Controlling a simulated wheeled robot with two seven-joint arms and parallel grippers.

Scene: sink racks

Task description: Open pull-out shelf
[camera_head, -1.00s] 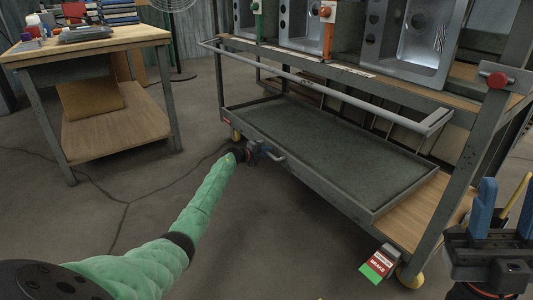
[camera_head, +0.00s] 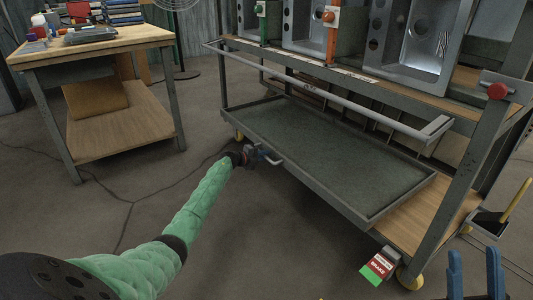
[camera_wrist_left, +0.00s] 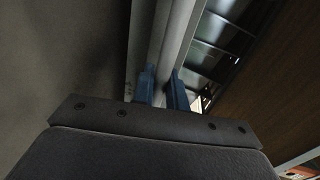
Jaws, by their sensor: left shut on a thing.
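The pull-out shelf (camera_head: 325,150) is a shallow grey tray with a dark green-grey surface, low in the sink rack. Its front edge stands a little out from the rack on the side toward me. Its handle (camera_head: 272,159) is a small pale bar on the front edge. My left gripper (camera_head: 259,154) is at this handle. In the left wrist view its blue fingers (camera_wrist_left: 160,88) close on either side of a grey bar. My right gripper (camera_head: 474,280) is at the bottom right, blue fingers apart, nothing between them, away from the shelf.
The rack's long push bar (camera_head: 320,88) runs above the shelf, with metal sinks (camera_head: 412,40) higher up. A red and green brake pedal (camera_head: 379,265) is at the lower right. A wooden table (camera_head: 100,45) stands at the left. The floor before the rack is clear.

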